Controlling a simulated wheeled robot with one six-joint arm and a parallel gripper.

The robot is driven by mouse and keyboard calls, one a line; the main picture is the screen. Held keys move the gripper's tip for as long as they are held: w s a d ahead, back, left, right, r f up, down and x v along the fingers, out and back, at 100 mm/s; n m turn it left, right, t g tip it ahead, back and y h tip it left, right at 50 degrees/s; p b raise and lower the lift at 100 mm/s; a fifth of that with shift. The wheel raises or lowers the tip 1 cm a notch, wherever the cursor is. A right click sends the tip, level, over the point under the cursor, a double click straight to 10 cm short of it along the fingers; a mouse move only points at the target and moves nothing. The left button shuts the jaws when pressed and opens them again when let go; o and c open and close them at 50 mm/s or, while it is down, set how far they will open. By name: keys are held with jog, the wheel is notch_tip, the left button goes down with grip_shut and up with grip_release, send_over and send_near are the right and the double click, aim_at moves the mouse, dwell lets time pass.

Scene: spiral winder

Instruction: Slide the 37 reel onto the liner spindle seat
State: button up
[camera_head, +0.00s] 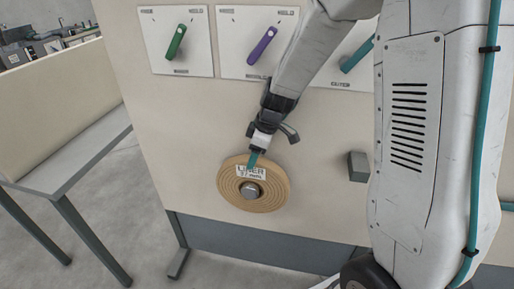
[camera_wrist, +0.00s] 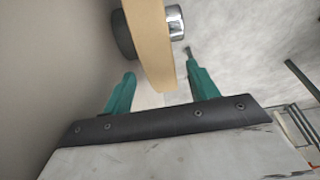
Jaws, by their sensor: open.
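The tan reel (camera_head: 270,195) is on the liner spindle, with the metal spindle end (camera_head: 250,190) showing through its middle. A white label reading LINER, its lower line too small to read surely, is partly covered by my gripper. In the wrist view the reel (camera_wrist: 150,40) is edge-on, a dark round seat (camera_wrist: 122,35) lies against its left face, and the bright spindle end (camera_wrist: 175,22) sticks out to the right. My gripper (camera_head: 252,162) is at the reel's upper rim. Its teal fingers are open, one on each side of the rim, with gaps visible.
The beige panel (camera_head: 140,100) stands behind the reel. It carries a green lever (camera_head: 176,42), a purple lever (camera_head: 262,46) and a teal lever (camera_head: 357,55) above. A grey block (camera_head: 358,166) juts out at right. A grey bench (camera_head: 80,160) stands at left; floor between is clear.

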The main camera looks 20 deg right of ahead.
jog(key=x, duration=0.5)
jog(key=shift+w+r, duration=0.1)
grip_shut()
dwell(0.3)
